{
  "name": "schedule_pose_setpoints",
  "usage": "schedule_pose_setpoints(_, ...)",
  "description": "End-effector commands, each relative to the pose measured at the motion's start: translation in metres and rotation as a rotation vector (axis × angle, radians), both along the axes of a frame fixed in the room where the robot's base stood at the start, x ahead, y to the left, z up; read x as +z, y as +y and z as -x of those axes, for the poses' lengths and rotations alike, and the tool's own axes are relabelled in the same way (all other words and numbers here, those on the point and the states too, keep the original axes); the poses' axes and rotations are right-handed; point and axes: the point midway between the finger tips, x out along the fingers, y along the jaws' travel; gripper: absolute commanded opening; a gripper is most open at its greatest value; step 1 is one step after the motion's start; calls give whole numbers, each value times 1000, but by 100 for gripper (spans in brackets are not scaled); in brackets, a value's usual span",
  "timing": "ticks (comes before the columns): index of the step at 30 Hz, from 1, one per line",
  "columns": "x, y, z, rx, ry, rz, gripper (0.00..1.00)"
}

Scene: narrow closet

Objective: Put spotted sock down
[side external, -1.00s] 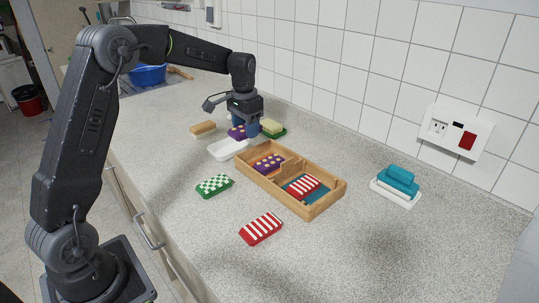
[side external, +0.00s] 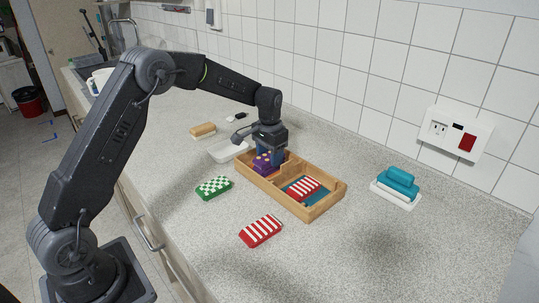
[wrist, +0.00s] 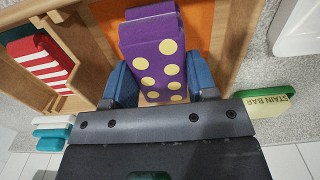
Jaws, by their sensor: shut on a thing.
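My gripper (side external: 268,152) is over the left compartment of the wooden tray (side external: 316,212). It is shut on a folded purple sock with yellow spots (side external: 262,158). In the wrist view the spotted sock (wrist: 158,62) sits between my blue fingers (wrist: 161,88), above the orange floor (wrist: 205,25). A red-and-white striped sock (side external: 303,188) lies on the teal floor of the right compartment.
A green checked sock (side external: 214,187) and a red striped sock (side external: 261,230) lie on the counter before the tray. A white dish (side external: 228,151) and a tan brush (side external: 202,131) are left. Teal items on a white base (side external: 396,187) stand right. A stain bar (wrist: 267,104) is near my gripper.

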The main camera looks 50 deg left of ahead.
Motion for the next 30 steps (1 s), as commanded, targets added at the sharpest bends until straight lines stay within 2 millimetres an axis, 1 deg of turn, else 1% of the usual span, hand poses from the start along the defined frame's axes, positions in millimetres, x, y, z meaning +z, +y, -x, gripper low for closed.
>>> schedule_pose_setpoints(5,-3,0,0,0,1,0,30)
schedule_pose_setpoints(6,-3,0,0,0,1,0,54)
schedule_pose_setpoints(12,-3,0,0,0,1,0,73)
schedule_pose_setpoints(14,-3,0,0,0,0,0,78)
schedule_pose_setpoints(20,-2,0,0,0,0,0,78)
schedule_pose_setpoints(23,2,0,0,0,-2,0,78)
schedule_pose_setpoints(26,13,0,-1,0,-4,-1,78)
schedule_pose_setpoints(29,32,0,-1,0,-5,-1,78)
schedule_pose_setpoints(30,41,0,-1,0,-5,-1,78)
